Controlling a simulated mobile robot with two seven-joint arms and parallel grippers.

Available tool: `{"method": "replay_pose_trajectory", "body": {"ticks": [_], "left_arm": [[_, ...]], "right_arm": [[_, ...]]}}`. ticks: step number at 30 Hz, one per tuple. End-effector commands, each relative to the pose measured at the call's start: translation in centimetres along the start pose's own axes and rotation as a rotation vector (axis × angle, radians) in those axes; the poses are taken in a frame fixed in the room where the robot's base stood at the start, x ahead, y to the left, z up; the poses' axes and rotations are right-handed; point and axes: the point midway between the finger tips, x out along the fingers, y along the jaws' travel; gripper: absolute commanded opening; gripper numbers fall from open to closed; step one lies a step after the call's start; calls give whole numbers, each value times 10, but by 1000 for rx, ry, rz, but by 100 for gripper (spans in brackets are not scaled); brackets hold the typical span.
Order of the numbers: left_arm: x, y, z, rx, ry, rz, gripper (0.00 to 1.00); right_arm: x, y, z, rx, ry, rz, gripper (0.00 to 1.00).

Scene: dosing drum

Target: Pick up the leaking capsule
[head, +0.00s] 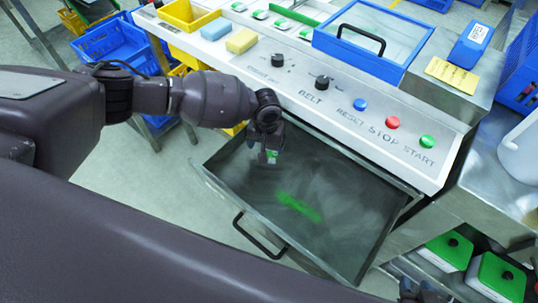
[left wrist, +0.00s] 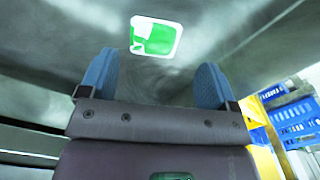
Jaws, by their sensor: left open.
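My left gripper (head: 268,150) reaches down into the open metal drawer (head: 345,180) below the control panel. In the left wrist view its blue fingers (left wrist: 153,85) are spread wide with nothing between them. A small green and white capsule (left wrist: 156,37) lies on the grey drawer surface beyond the fingertips, roughly in line with the gap. In the head view a bit of green and white shows at the gripper, partly hidden by it. A green smear (head: 298,206) marks the drawer floor. My right gripper (head: 420,292) shows only as a dark piece at the bottom edge.
The panel above has knobs and blue, red and green buttons (head: 392,123). A blue-framed lid (head: 372,40) with a black handle sits on top. The drawer's black handle (head: 258,238) faces me. Green-topped containers (head: 497,275) stand at lower right.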

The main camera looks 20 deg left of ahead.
Motion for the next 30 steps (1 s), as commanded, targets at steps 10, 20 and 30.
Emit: {"method": "replay_pose_trajectory", "body": {"ticks": [10, 20, 30], "left_arm": [[44, 6, 7, 1, -4, -1, 83], [45, 6, 6, 1, 1, 0, 78], [45, 6, 6, 1, 0, 0, 30]], "right_arm": [[5, -2, 9, -4, -11, -5, 37], [5, -4, 7, 5, -9, -4, 37], [6, -5, 6, 10, -7, -4, 37]]}}
